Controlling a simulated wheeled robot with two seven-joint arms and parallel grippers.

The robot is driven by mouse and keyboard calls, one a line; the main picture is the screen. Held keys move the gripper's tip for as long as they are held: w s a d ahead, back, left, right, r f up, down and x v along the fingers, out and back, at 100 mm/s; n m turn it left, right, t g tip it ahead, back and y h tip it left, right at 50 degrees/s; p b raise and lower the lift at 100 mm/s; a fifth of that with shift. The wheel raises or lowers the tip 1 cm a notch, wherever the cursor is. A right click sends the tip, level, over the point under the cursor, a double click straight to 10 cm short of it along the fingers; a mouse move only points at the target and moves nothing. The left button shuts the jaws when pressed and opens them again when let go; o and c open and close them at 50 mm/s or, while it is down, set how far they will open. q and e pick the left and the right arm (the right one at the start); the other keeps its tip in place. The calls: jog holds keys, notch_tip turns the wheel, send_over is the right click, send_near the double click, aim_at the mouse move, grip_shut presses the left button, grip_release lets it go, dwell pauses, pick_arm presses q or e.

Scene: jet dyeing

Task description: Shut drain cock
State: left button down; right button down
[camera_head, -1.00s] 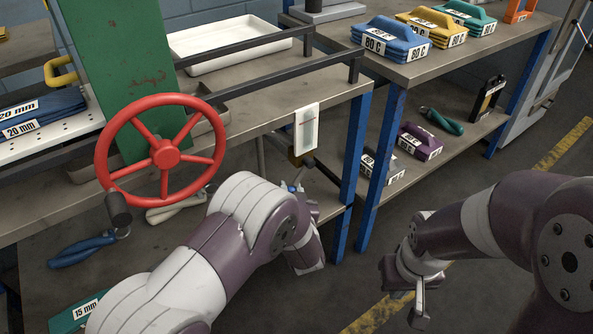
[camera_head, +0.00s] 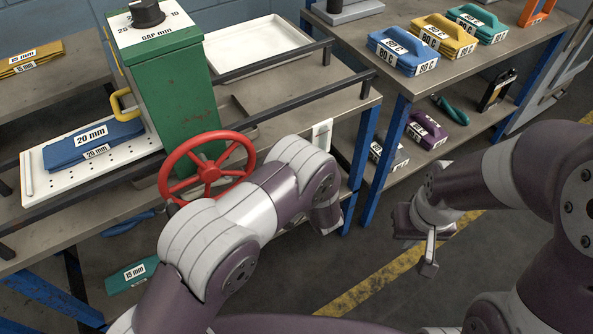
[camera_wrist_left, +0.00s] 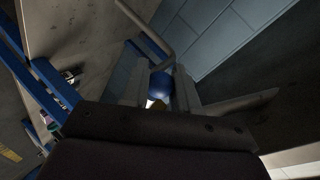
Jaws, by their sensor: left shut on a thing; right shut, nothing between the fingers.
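In the left wrist view, the two fingers of my left gripper (camera_wrist_left: 161,76) are closed on a blue handle (camera_wrist_left: 160,87), which looks like the drain cock's. A small brass-coloured bit shows just below it. The rest of the cock is hidden. In the head view my left arm covers this spot, and neither the cock nor the left fingertips show. My right gripper (camera_head: 428,252) is shut and empty, out over the floor to the right, away from the bench.
A red handwheel (camera_head: 208,171) and a green box (camera_head: 176,100) stand behind my left arm. A white tray (camera_head: 257,50) lies on the bench. A shelf unit (camera_head: 397,82) with coloured packs stands to the right. The floor by the yellow line is clear.

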pick_arm(q)
jog(key=shift+r+m+p, duration=0.3)
jog(key=shift+r+p, duration=0.15)
jog(key=shift+p, duration=0.2)
jog(key=shift+g+y, duration=0.3)
jog(key=c, duration=0.9)
grip_release()
jog(key=p+v, duration=0.2)
jog(key=v, duration=1)
jog(key=shift+s+r, duration=0.2)
jog(key=shift+s, duration=0.1)
jog(key=shift+d, duration=0.1)
